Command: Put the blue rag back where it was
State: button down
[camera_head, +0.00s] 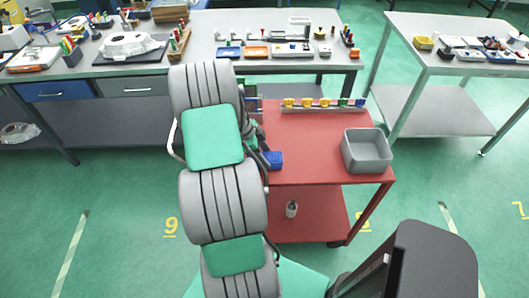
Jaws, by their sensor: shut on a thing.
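The blue rag (275,160) shows as a small blue patch over the left part of the red cart top (310,155), just right of my arm. My gripper (266,156) is at the rag and shut on it, mostly hidden behind my arm. I cannot tell whether the rag touches the cart top.
A grey bin (367,151) stands at the cart's right. A rail of coloured parts (321,104) runs along its back edge; the middle is clear. A small bottle (292,209) stands on the lower shelf. Benches with castings and tools (285,50) stand behind.

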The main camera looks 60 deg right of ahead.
jog(key=shift+f, duration=0.2)
jog(key=shift+c, duration=2)
grip_release()
jog(key=b+v, duration=0.3)
jog(key=v, duration=0.9)
jog(key=w+a+r+n+t, duration=0.4)
jog(key=w+a+r+n, duration=0.2)
jog(key=w+a+n, duration=0.6)
jog(key=s+a+r+n+t+y, duration=0.1)
jog(key=a+n+t, duration=0.1)
jog(key=a+n, duration=0.7)
jog(key=s+a+r+n+t+y, duration=0.1)
jog(key=a+n, duration=0.9)
jog(key=a, duration=1)
jog(key=shift+s+r+t, duration=0.7)
jog(key=shift+s+r, duration=0.05)
jog(key=shift+s, duration=0.1)
